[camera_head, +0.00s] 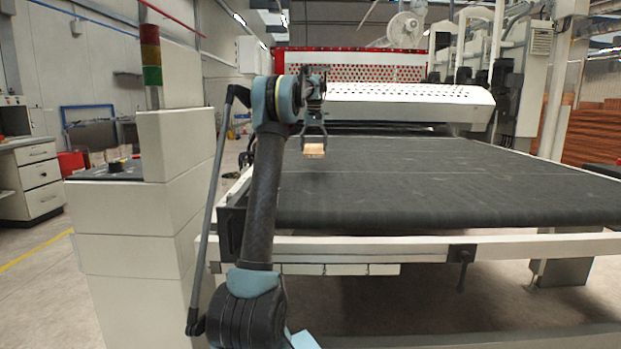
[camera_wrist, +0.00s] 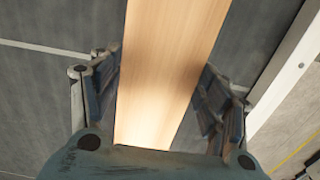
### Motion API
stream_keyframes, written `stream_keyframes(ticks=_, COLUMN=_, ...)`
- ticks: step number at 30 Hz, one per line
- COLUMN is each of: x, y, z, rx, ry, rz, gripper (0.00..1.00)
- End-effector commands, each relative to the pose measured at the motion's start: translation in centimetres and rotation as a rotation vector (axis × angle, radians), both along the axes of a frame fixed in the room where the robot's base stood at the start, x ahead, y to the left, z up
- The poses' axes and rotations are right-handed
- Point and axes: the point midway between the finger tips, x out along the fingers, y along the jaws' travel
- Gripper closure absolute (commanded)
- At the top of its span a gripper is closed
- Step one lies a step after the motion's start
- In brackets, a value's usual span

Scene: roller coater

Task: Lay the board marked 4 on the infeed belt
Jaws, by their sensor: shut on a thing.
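A light wooden board (camera_wrist: 165,65) is between the fingers of my gripper (camera_wrist: 160,95) in the wrist view, running away from the wrist. No mark shows on the part I can see, so I cannot tell its number. In the head view the board (camera_head: 314,150) shows as a small pale end under my gripper (camera_head: 314,135), which is shut on it. The dark infeed belt (camera_head: 430,190) lies below and to the right; its surface also shows in the wrist view (camera_wrist: 50,95). The board appears above the belt's left part; whether it touches cannot be told.
The belt's pale frame rail (camera_head: 450,247) runs along the front, and its side rail (camera_wrist: 290,60) is at the right in the wrist view. A white control cabinet (camera_head: 145,230) with a signal light (camera_head: 150,55) stands left. The belt's middle and right are clear.

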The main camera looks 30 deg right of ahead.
Motion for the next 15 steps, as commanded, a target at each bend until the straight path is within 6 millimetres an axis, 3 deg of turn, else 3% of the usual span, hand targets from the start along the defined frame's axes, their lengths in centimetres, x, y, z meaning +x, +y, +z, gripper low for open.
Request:
stream_keyframes(ticks=6, x=0.6, y=1.0, z=-0.5, rx=0.000, ry=0.000, rz=0.012, gripper=0.61)
stream_keyframes(ticks=15, x=0.7, y=1.2, z=-5.0, rx=0.000, ry=0.000, rz=0.014, gripper=0.61)
